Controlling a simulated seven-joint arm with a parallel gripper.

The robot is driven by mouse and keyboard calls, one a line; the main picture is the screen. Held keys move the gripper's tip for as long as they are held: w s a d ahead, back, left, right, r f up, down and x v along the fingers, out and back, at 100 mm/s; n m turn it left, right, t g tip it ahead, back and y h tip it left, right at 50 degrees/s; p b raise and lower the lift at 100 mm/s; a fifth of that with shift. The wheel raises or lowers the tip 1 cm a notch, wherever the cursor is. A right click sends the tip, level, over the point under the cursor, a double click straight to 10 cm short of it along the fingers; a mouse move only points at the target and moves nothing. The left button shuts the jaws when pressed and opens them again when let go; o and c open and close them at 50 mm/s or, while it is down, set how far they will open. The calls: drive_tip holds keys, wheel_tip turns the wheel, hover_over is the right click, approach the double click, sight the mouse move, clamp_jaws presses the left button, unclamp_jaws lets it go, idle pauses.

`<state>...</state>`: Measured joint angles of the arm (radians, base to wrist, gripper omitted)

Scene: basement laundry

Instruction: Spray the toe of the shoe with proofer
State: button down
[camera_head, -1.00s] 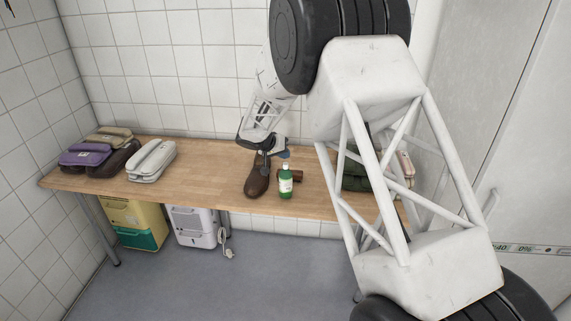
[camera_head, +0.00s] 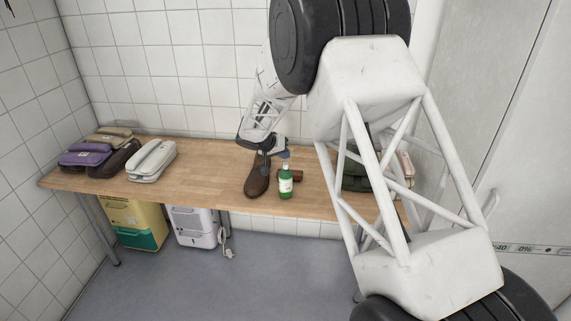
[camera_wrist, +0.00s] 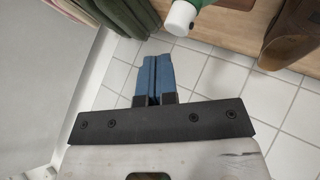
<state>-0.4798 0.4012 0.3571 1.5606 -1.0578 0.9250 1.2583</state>
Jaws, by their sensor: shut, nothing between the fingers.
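A brown shoe (camera_head: 257,183) stands on the wooden bench, left of a green bottle (camera_head: 286,182) with a white label. In the wrist view, the bottle's white top (camera_wrist: 181,20) is near the upper edge, just beyond my fingertips, and part of the brown shoe (camera_wrist: 296,36) shows at the upper right. My gripper (camera_wrist: 153,62) has blue fingers pressed together with nothing between them. In the head view, my gripper (camera_head: 282,154) is just above and behind the bottle. My wrist hides part of the shoe's upper end.
A brown object (camera_head: 298,175) lies behind the bottle. Bench space left of the shoe is clear. The tiled wall stands close behind.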

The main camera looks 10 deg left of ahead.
sight(284, 163)
drive_tip(key=shift+f, duration=0.95)
idle(1.4)
drive_tip(key=shift+r, duration=0.95)
drive_tip(key=shift+r, duration=0.1)
drive_tip(key=shift+r, duration=2.95)
idle(0.8)
drive_tip(key=shift+r, duration=1.35)
